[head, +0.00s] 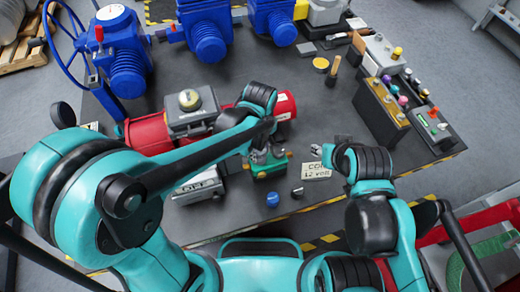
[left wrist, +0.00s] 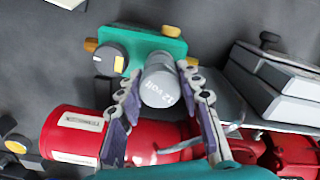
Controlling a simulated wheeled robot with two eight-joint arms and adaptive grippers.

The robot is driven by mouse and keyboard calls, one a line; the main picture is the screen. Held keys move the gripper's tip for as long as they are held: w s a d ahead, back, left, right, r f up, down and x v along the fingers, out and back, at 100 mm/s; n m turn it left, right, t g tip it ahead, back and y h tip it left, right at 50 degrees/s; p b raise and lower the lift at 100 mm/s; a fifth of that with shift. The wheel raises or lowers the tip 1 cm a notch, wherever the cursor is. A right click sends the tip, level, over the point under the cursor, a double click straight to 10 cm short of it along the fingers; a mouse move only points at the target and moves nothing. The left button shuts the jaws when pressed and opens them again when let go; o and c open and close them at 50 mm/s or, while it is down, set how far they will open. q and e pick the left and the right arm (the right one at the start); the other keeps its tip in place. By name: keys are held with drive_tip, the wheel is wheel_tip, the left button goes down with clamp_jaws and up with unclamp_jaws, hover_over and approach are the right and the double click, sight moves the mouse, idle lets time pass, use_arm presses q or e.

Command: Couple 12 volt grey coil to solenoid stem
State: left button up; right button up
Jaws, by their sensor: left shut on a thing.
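The grey coil (left wrist: 160,85), lettered 12 volt on its end, sits between the fingers of my left gripper (left wrist: 160,103) in the left wrist view. My left gripper (head: 262,152) is shut on it, above or at the green valve body (head: 266,171) in the head view. The green body (left wrist: 146,48) also shows just beyond the coil in the left wrist view. The solenoid stem is hidden, so I cannot tell whether the coil is around it. My right gripper (head: 322,150) is near the coil sign (head: 316,171); its finger opening is unclear.
A blue cap-like part (head: 272,199) and a small dark grey part (head: 297,192) stand on the dark table. A red cylinder (head: 148,135) with a grey box lies behind my left arm. Blue actuators (head: 205,38) stand at the back, and button boxes (head: 433,130) at the right.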

sight(260, 149)
use_arm(q)
drive_tip(key=shift+f+b, duration=0.7)
drive_tip(key=shift+f, duration=0.2)
drive_tip(key=o, duration=1.3)
wheel_tip(260, 149, up, 12)
drive_tip(key=shift+f, duration=0.1)
